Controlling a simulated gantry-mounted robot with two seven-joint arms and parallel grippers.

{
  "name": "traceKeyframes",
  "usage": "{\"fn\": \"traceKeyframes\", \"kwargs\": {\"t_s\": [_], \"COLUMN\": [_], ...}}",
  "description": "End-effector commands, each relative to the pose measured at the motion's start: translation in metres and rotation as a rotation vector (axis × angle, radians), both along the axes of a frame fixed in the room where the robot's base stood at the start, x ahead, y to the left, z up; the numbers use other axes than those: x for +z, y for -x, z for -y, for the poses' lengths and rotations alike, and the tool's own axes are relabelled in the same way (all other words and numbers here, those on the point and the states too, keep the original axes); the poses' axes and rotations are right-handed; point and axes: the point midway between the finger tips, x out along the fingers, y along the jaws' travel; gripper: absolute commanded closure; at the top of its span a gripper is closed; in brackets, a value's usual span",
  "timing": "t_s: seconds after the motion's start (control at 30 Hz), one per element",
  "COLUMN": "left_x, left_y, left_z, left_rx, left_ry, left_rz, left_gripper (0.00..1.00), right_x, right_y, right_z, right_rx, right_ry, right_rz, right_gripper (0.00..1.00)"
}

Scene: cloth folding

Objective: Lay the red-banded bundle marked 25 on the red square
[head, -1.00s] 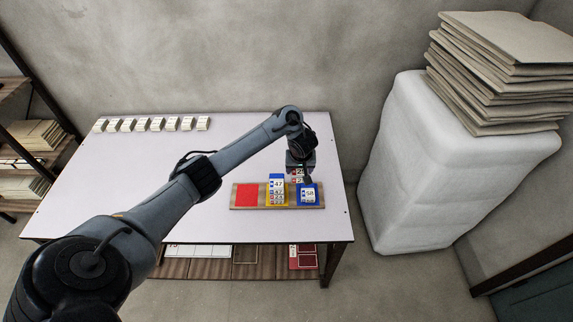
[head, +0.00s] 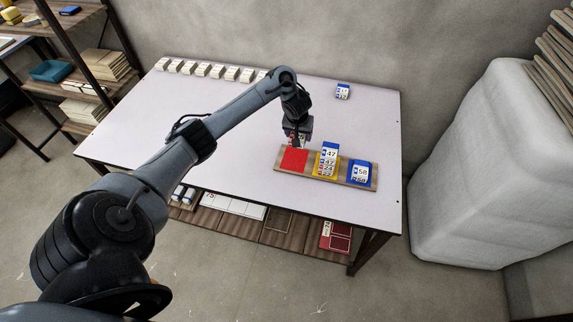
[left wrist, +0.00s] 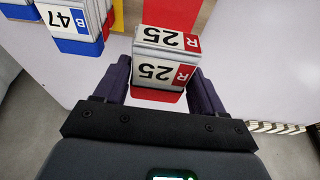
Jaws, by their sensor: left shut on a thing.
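The red-banded bundle marked 25 (left wrist: 165,60) is between the two fingers of my left gripper (left wrist: 163,88) in the left wrist view. The gripper is shut on it, and its R 25 labels face the camera. In the head view my left gripper (head: 298,140) is just behind the red square (head: 294,160), and the bundle is mostly hidden by it. The red square looks bare; part of it shows past the bundle in the left wrist view (left wrist: 170,14). I cannot tell the bundle's exact height. My right gripper is not in view.
A blue-banded bundle (head: 343,90) lies at the table's back. Several pale bundles (head: 203,70) line the back left edge.

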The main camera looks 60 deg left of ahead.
Motion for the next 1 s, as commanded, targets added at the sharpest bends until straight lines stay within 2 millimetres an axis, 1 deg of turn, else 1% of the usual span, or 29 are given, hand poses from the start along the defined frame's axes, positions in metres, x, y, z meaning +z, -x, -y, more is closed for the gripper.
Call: {"fn": "traceKeyframes", "kwargs": {"t_s": [0.03,0.1,0.3,0.4,0.57,0.67,0.9,1.0], "left_x": [-0.013,-0.022,-0.056,-0.066,-0.073,-0.08,-0.115,-0.122], "left_y": [0.005,0.009,0.012,0.012,0.011,0.012,0.012,0.012], "left_z": [-0.003,-0.007,-0.007,-0.007,-0.007,-0.007,-0.007,-0.007], "left_rx": [0.003,0.008,0.009,0.008,0.009,0.009,0.009,0.009], "left_ry": [-0.001,0.0,0.0,0.0,0.0,0.0,0.001,0.0], "left_rz": [-0.002,-0.002,-0.002,-0.001,0.0,-0.002,-0.002,0.0], "left_gripper": [0.61,0.61,0.61,0.61,0.61,0.61,0.61,0.61], "right_x": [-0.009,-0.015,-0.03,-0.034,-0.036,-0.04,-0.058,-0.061], "right_y": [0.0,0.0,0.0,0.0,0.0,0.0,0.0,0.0], "right_z": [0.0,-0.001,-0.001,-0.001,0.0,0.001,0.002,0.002], "right_rx": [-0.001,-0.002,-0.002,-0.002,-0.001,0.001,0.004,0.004], "right_ry": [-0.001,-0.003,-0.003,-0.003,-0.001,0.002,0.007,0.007], "right_rz": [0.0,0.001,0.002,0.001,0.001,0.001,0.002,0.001], "right_gripper": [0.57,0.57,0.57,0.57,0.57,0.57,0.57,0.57]}}
